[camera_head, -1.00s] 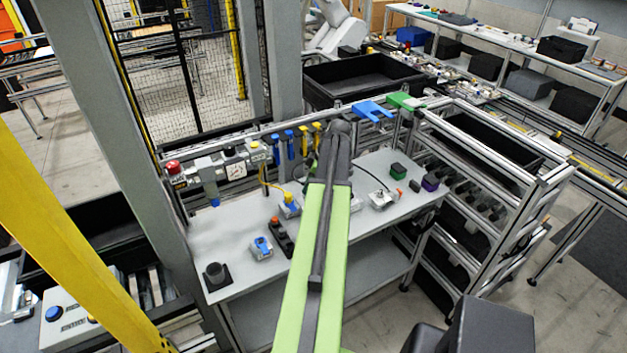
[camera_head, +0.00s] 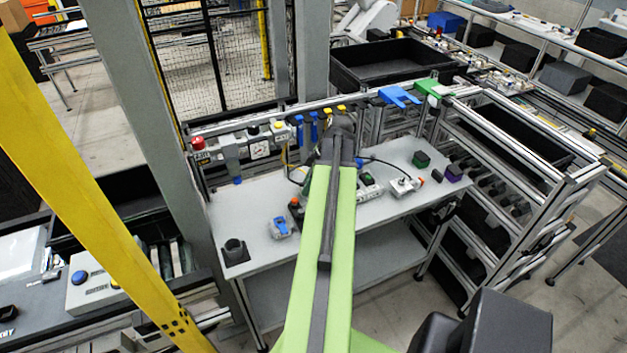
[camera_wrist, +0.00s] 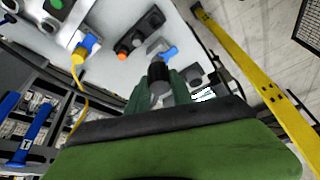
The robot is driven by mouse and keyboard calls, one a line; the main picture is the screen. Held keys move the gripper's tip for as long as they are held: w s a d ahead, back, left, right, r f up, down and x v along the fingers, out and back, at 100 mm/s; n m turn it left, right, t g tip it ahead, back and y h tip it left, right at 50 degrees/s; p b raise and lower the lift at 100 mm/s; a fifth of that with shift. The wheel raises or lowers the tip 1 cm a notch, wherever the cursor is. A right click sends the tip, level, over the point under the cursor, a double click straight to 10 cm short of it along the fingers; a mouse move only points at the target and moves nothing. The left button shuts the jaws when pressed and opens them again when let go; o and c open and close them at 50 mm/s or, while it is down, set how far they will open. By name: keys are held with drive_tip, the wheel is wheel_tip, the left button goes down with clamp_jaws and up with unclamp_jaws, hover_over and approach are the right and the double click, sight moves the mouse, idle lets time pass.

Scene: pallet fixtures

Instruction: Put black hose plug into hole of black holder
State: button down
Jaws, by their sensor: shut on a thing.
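The black holder (camera_head: 235,253), a dark square base with a round upright cup, sits at the left front corner of the grey workbench (camera_head: 262,259). In the wrist view the holder (camera_wrist: 193,76) shows just right of my gripper, partly behind a finger. My gripper (camera_wrist: 160,85) has green fingers shut on a dark cylinder, the black hose plug (camera_wrist: 158,71). The plug is held above the bench, apart from the holder. In the head view my own arm hides the plug and the fingertips.
A blue-and-grey device (camera_head: 280,228) stands on the bench between holder and arm. A dark button box with an orange button (camera_wrist: 124,54) is beside it. A yellow post (camera_head: 90,190) and a grey column (camera_head: 165,130) rise left of the bench. Gauges line its back.

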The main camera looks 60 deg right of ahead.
drive_tip(key=f+b, duration=1.4)
drive_tip(key=shift+a+f, duration=0.25)
drive_tip(key=shift+a, duration=0.05)
idle(0.5)
drive_tip(key=shift+f+b, duration=1.5)
drive_tip(key=shift+b, duration=0.25)
drive_tip(key=shift+r, duration=0.1)
drive_tip(key=c, duration=1.1)
unclamp_jaws()
drive_tip(key=shift+o, duration=0.2)
